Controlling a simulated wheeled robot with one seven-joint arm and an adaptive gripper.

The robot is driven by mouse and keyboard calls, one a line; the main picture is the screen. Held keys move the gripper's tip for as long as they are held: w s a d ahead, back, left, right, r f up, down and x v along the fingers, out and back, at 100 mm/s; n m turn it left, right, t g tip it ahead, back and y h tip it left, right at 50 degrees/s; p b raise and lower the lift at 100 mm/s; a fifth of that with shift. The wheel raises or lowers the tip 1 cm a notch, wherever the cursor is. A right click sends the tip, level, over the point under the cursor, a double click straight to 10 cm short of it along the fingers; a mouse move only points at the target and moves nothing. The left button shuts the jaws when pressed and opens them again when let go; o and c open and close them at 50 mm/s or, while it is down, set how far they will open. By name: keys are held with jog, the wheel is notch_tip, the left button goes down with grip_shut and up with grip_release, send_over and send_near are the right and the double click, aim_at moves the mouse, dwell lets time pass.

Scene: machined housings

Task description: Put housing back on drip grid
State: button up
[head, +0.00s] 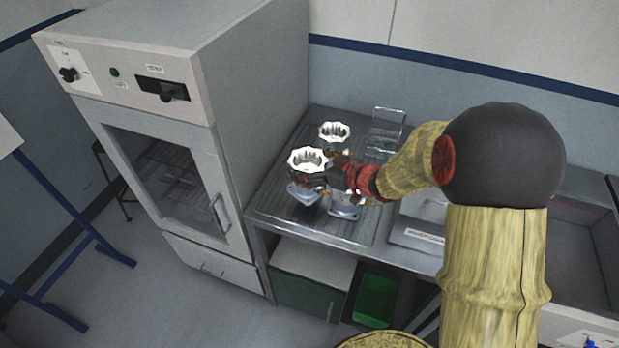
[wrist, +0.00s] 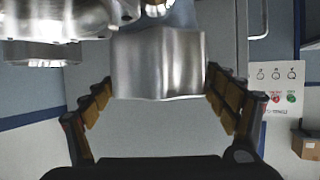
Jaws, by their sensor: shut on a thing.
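My gripper (head: 322,178) reaches in from the right in the head view and is shut on a silvery machined housing (head: 307,160). This housing has a scalloped open top and a square foot flange, and looks upright. In the wrist view the held housing (wrist: 158,65) sits between the two fingers. A second housing (head: 334,132) stands behind it. A flange (head: 344,211) shows below my gripper; the body above it is mostly hidden. The ribbed drip grid (head: 272,205) lies beneath them. I cannot tell whether the held housing touches the grid.
A grey cabinet oven (head: 165,170) with a glass door stands close on the left. A sink basin (head: 580,240) lies at the right. The grid's front left is bare.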

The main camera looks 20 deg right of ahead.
jog(key=shift+f+b, duration=0.65)
jog(key=shift+f, duration=1.8)
jog(key=o, duration=1.9)
jog(key=shift+f, duration=0.15)
jog(key=shift+o, duration=0.4)
